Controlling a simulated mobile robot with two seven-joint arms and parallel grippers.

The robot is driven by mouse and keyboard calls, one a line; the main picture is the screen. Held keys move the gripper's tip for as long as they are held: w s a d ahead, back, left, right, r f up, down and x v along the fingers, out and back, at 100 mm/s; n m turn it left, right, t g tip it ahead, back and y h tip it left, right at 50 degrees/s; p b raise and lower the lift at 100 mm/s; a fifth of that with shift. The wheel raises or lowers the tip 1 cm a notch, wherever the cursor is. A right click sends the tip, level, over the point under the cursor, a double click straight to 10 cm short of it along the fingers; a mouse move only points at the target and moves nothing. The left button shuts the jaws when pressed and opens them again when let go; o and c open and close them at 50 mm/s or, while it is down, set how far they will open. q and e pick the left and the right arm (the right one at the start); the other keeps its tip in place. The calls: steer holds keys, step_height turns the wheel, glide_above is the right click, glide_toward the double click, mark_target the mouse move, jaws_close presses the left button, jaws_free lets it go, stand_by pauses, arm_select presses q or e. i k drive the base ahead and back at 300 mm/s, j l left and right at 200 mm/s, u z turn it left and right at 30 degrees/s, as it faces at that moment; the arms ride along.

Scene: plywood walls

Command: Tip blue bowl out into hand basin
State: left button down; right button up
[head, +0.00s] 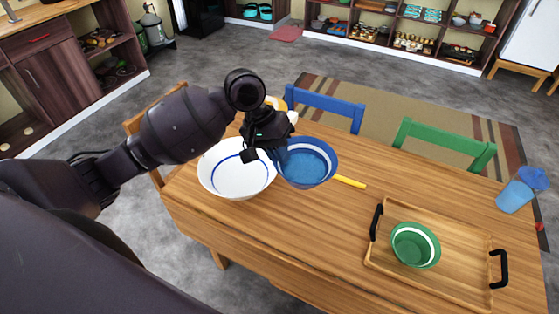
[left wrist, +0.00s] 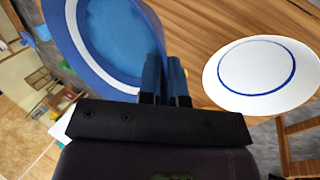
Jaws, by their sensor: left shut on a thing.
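The blue bowl (head: 307,163) has a white band inside its rim, and in the head view it is upright at my left gripper (head: 276,150). The left gripper is shut on the bowl's left edge; the bowl also shows in the left wrist view (left wrist: 112,45), with the fingers (left wrist: 165,82) at its rim. The white basin (head: 236,180) with a blue ring inside stands on the table, just left of the blue bowl. It shows at the right in the left wrist view (left wrist: 258,76) and looks empty. My right gripper is in neither view.
The wooden table (head: 290,225) carries a tray (head: 455,258) with a green bowl (head: 415,245) at the right. A yellow utensil (head: 350,182) lies beside the blue bowl. A blue cup (head: 515,196) stands at the far right. Blue (head: 325,103) and green (head: 445,145) chairs stand behind.

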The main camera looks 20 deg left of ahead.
mark_target(222, 172)
steer(key=j+z, duration=0.2)
steer(key=j, duration=0.2)
steer(key=k+j+z, duration=0.1)
steer(key=j+z, duration=0.15)
steer(key=j, duration=0.2)
steer(key=k+j+z, duration=0.2)
steer(key=j, duration=0.2)
steer(key=j+z, duration=0.25)
steer(key=j, duration=0.15)
steer(key=k+j+z, duration=0.2)
steer(key=j, duration=0.15)
